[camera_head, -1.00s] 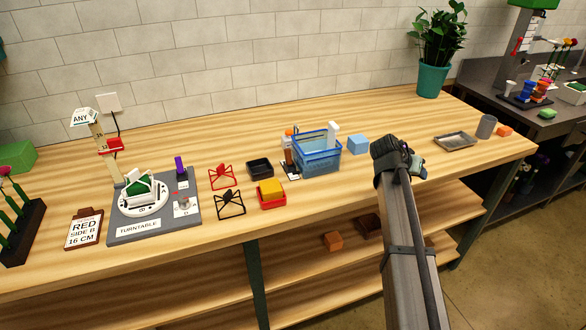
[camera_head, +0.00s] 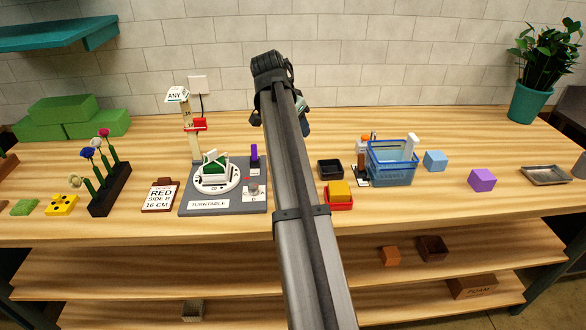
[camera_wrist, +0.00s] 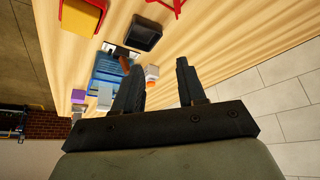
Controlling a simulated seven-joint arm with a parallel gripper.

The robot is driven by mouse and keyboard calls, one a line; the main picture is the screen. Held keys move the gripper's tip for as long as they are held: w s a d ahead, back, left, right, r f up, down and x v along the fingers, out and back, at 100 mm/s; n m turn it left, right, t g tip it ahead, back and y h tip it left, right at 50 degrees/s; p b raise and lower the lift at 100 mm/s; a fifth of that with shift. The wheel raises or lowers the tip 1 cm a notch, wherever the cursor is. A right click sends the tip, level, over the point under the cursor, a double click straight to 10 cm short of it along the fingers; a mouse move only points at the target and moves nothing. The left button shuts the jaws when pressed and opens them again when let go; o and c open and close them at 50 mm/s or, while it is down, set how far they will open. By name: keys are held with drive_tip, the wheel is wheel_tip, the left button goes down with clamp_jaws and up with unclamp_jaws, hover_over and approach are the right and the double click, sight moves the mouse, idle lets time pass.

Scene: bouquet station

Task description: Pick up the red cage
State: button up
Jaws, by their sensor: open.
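The red cage is hidden behind my arm in the head view. The fingers are apart from the bars. In the head view my gripper is mostly hidden by my own arm, above the back of the table near the wall.
The turntable (camera_head: 192,207) stands left of my arm. A black tray (camera_head: 330,169), a yellow block (camera_head: 340,190) in a red tray (camera_head: 342,206) and a blue basket (camera_head: 391,175) stand to the right. The wall (camera_wrist: 285,80) shows right in the wrist view.

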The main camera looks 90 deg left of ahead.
drive_tip(key=s, duration=0.5)
drive_tip(key=shift+g, duration=0.4)
drive_tip(key=shift+d+x, duration=0.15)
drive_tip(key=shift+x, duration=3.45)
drive_tip(key=shift+d+x, duration=0.15)
drive_tip(key=shift+x, duration=3.4)
drive_tip(key=shift+c, duration=0.2)
clamp_jaws()
